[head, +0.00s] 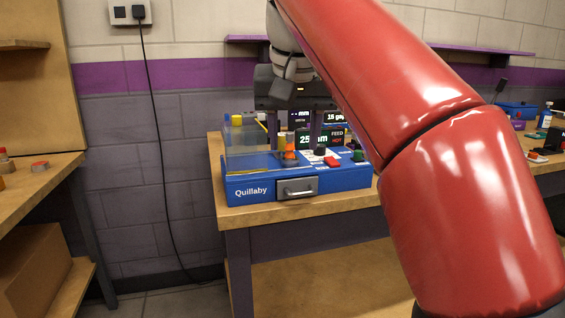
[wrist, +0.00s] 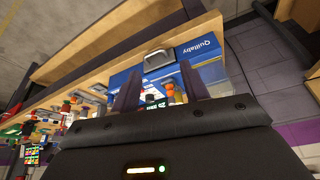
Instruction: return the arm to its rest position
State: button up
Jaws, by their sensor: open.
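My gripper (head: 296,132) hangs from my red arm in front of the blue Quillaby machine (head: 250,190) in the head view. Its two dark fingers stand apart with nothing held between them. In the wrist view my gripper (wrist: 158,90) is also open, its fingers pointing toward the machine (wrist: 208,50). The machine sits on a wooden bench, with a grey drawer handle (head: 297,188) at its front and red and green buttons on top.
The wooden bench (head: 300,209) runs to the right, with a blue box (head: 519,110) and a bottle (head: 546,115) on it. A black cable (head: 150,90) hangs down the wall. Another bench with a red-topped item (head: 40,166) stands at left. A purple shelf (head: 480,48) is on the wall.

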jog(key=s+d+f, duration=0.4)
jog(key=s+f, duration=0.1)
jog(key=f, duration=0.5)
jog(key=s+d+f, duration=0.5)
jog(key=s+f, duration=0.1)
jog(key=f, duration=0.4)
jog(key=s+d+f+t, duration=0.1)
jog(key=s+d+f, duration=0.3)
jog(key=f, duration=0.7)
jog(key=shift+s+d, duration=0.3)
jog(key=shift+s, duration=0.55)
jog(key=shift+f, duration=0.1)
jog(key=shift+c, duration=0.4)
